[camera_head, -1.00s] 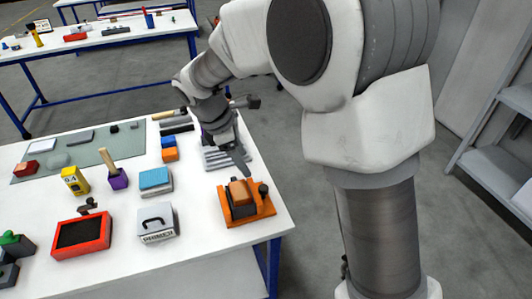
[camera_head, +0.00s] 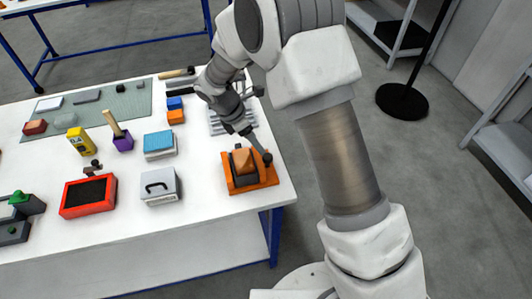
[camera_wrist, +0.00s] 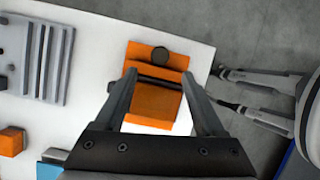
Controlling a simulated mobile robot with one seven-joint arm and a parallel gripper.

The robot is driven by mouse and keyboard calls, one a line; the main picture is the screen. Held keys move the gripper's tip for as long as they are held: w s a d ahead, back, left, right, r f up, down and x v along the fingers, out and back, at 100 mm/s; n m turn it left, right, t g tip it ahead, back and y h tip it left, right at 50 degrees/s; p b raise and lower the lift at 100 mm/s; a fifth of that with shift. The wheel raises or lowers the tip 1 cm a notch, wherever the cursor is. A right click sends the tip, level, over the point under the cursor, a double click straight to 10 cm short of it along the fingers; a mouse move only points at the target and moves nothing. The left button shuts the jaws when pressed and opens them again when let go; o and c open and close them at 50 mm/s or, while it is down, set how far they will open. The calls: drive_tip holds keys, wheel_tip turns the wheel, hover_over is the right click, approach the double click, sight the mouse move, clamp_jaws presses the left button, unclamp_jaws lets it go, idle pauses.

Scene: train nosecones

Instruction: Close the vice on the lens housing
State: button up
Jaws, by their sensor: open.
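The vice (camera_head: 262,181) has an orange base and dark jaws, and stands near the table's right front corner. A brown-orange block (camera_head: 243,160), which looks like the lens housing, sits in it. I cannot tell whether the jaws touch the block. The dark round knob (camera_head: 267,159) is at the vice's right end. My gripper (camera_head: 258,143) is above the vice near the knob. In the wrist view my gripper (camera_wrist: 158,76) is open and empty, its fingers either side of the vice (camera_wrist: 147,51). The knob (camera_wrist: 160,54) lies just beyond the fingertips.
A grey slatted plate (camera_head: 232,117) lies behind the vice. A blue-topped box (camera_head: 159,145), a grey box with a handle (camera_head: 160,187) and a red-framed tray (camera_head: 66,208) stand to the left. The table edge is close to the vice's right.

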sight(267, 156)
drive_tip(key=x, duration=0.8)
drive_tip(key=shift+w+d+f+p, duration=0.1)
drive_tip(key=shift+f+p, duration=0.2)
drive_tip(key=shift+f, duration=0.05)
clamp_jaws()
